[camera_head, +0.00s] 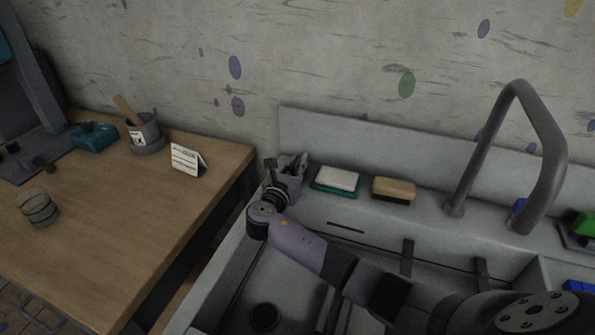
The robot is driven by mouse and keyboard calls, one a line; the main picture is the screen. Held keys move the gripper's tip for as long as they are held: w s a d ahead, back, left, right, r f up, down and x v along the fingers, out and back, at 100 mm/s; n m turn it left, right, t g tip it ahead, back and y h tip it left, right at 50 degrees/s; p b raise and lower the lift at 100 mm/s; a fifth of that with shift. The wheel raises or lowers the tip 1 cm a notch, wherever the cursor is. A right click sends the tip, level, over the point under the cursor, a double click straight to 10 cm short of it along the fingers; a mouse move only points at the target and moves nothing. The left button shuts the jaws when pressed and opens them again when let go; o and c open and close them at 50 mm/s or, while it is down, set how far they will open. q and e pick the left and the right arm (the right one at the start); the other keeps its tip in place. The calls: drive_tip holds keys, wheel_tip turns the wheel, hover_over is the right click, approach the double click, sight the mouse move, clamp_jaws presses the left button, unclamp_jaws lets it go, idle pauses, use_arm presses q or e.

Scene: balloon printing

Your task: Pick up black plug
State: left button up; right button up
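I cannot pick out the black plug for sure. A dark round shape (264,316) lies on the sink floor at the bottom; I cannot tell whether it is a plug or the open drain. My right gripper (276,172) is at the end of the arm reaching in from the lower right, above the sink's left back corner. It is in front of a grey cup (291,186) with items in it and partly overlaps it. Its fingers are small and dark, so their opening and any held thing are unclear. My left gripper is not in view.
A sponge on a teal tray (336,181) and a brush (393,190) lie on the sink's back ledge, left of a tall faucet (520,110). A wooden table (110,215) at left holds a pot (146,134), a card (186,160) and a round container (37,207).

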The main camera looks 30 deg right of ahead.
clamp_jaws()
